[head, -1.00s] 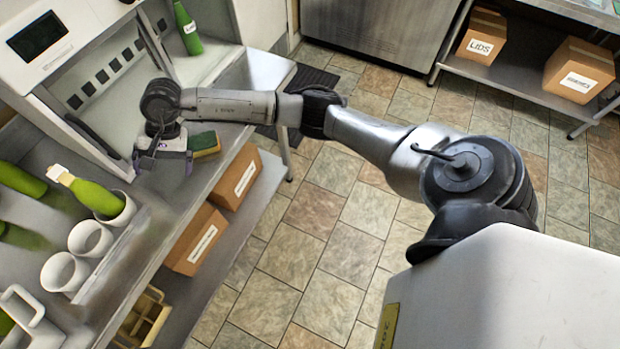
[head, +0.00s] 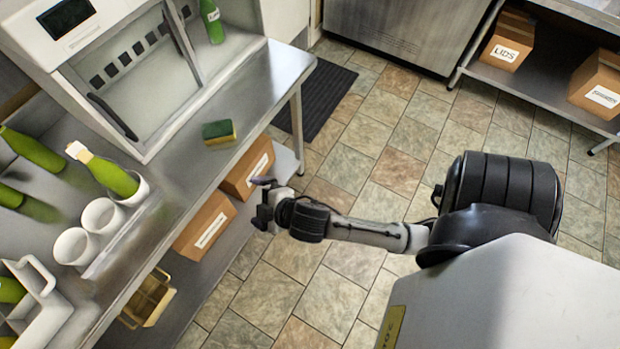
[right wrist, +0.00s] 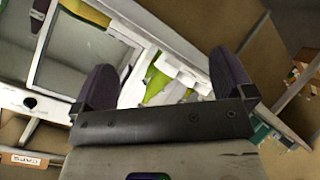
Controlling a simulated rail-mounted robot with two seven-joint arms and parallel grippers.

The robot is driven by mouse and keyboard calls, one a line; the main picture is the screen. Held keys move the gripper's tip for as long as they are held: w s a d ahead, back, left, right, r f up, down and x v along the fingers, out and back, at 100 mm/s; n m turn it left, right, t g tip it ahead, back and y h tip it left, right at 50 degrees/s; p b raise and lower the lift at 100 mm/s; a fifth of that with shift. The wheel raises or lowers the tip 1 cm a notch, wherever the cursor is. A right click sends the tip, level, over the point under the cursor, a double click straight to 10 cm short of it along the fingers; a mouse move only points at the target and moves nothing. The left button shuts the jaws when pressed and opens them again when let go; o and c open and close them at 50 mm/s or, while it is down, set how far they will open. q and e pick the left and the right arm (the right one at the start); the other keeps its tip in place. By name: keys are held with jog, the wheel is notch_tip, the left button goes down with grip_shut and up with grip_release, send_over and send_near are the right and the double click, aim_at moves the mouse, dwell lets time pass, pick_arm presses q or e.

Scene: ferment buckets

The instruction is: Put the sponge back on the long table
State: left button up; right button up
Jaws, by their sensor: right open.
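The sponge (head: 218,132), yellow with a dark green side, rests on the long metal table (head: 265,85) near its front edge, right of the white cabinet. My right gripper (head: 262,203) is off the table's front edge, over the aisle, apart from the sponge. In the right wrist view the right gripper (right wrist: 165,85) has its two dark fingers wide apart with nothing held between them. My left gripper is not in view.
A white cabinet (head: 140,75) stands on the table. White cups (head: 102,216) in a rack, green bottles (head: 35,152) and a white crate (head: 42,300) are to the left. Cardboard boxes (head: 205,225) sit on the shelf below.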

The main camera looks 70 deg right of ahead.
jog(key=s+f+m+g+y, duration=0.1)
jog(key=s+f+m+g, duration=0.2)
jog(key=s, duration=0.5)
jog(key=s+a+f+m+g, duration=0.1)
jog(key=s+f+m+g, duration=0.2)
jog(key=s, duration=0.6)
jog(key=shift+a+g+y, duration=0.2)
jog(key=shift+g+y, duration=0.2)
jog(key=shift+g, duration=0.8)
notch_tip(320, 180, up, 9)
jog(key=p, duration=0.9)
jog(key=shift+r, duration=0.1)
